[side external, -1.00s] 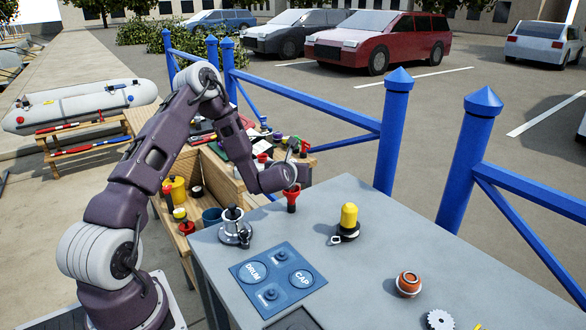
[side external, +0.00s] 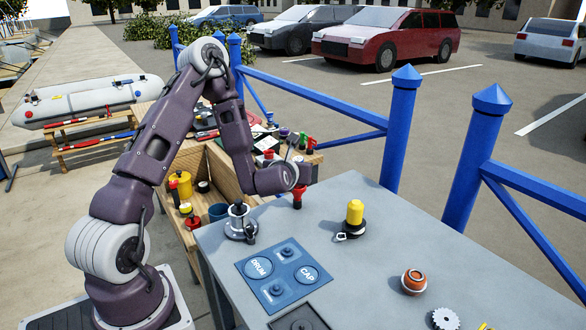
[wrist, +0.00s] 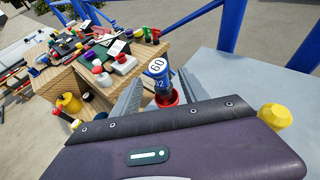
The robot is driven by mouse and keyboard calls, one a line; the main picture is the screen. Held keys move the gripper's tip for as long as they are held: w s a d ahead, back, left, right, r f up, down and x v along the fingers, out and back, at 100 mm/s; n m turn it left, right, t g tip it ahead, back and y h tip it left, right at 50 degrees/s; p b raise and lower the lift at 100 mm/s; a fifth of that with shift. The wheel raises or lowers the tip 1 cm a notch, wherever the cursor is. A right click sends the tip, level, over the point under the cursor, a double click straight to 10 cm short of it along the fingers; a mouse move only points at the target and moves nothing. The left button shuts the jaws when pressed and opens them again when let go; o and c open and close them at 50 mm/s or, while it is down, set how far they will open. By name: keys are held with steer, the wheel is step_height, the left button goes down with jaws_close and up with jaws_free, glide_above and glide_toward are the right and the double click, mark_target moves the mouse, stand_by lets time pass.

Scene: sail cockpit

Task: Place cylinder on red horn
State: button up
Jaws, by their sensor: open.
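A red horn (side external: 297,197) stands at the far left edge of the grey table, just below my gripper. In the wrist view the red horn (wrist: 168,97) shows as a red cup shape under a blue cylinder (wrist: 161,83) with a white top marked 60. The cylinder appears to stand in or on the horn; their contact is partly hidden. My gripper (wrist: 160,82) is open, with one grey finger on each side of the cylinder and gaps showing. In the side view my wrist hides the cylinder.
The grey table (side external: 370,275) also holds a metal winch-like part (side external: 240,222), a yellow-topped part (side external: 355,212), a blue panel (side external: 283,275) and an orange round part (side external: 414,281). A cluttered wooden bench (wrist: 125,82) stands behind. Blue railings (side external: 398,130) border the table's far side.

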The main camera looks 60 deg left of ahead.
steer(key=s+d+r+m+h, duration=0.4)
steer(key=d+r+m, duration=0.2)
steer(key=d+m, duration=0.6)
steer(key=s+d+r+m+h, duration=0.6)
steer(key=d+m, duration=0.4)
steer(key=m, duration=0.5)
steer(key=s+d+r+m+g, duration=0.2)
steer(key=s+m+g, duration=0.2)
steer(key=s+m, duration=1.4)
steer(key=shift+s, duration=1.1)
